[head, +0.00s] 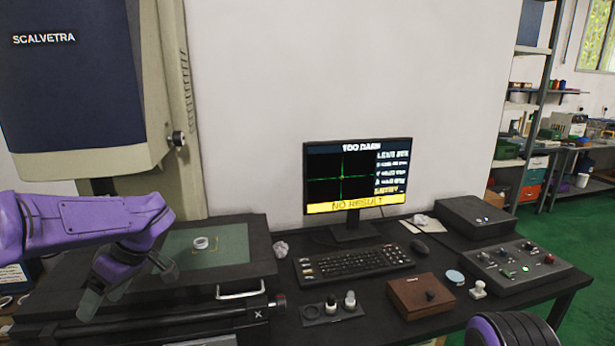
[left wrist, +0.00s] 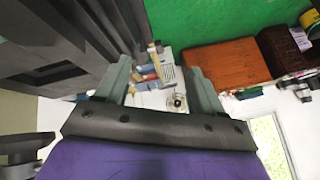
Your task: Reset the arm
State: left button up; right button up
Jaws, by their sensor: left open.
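My left arm comes in from the left in the head view, bent downward at the wrist. My left gripper (head: 125,285) is open and empty, over the front left of the measuring machine's stage. Its two grey-green fingers stand apart in the left wrist view (left wrist: 162,78), with nothing between them. A pale metal bearing ring (head: 201,243) lies flat on the green glass plate (head: 228,250) of the stage, to the right of the gripper and apart from it. My right gripper is not seen; only a purple and black part of my body shows at the bottom right.
The machine's head (head: 75,80) hangs above the stage at left. The monitor (head: 358,175) reads "TOO DARK" and "NO RESULT". A keyboard (head: 353,262), wooden box (head: 420,295), parts tray (head: 332,312) and control box (head: 508,268) crowd the desk to the right.

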pick_arm(q)
jog(key=s+a+f+m+t+y+b, duration=0.1)
jog(key=s+f+m+t+y+b, duration=0.15)
jog(key=f, duration=1.15)
jog(key=s+a+f+m+t+y+b, duration=0.2)
jog(key=s+f+m+t+y, duration=0.15)
jog(key=f, duration=0.95)
jog(key=s+d+f+m+h+b, duration=0.1)
jog(key=s+d+f+h, duration=0.3)
jog(key=s+f, duration=0.5)
jog(key=s+d+f+m+h+b, duration=0.2)
jog(key=s+d+f+h, duration=0.3)
jog(key=s+f, duration=0.5)
jog(key=s+d, duration=0.2)
jog(key=s, duration=0.2)
jog(key=shift+d+f+m, duration=0.25)
jog(key=shift+d+m, duration=0.15)
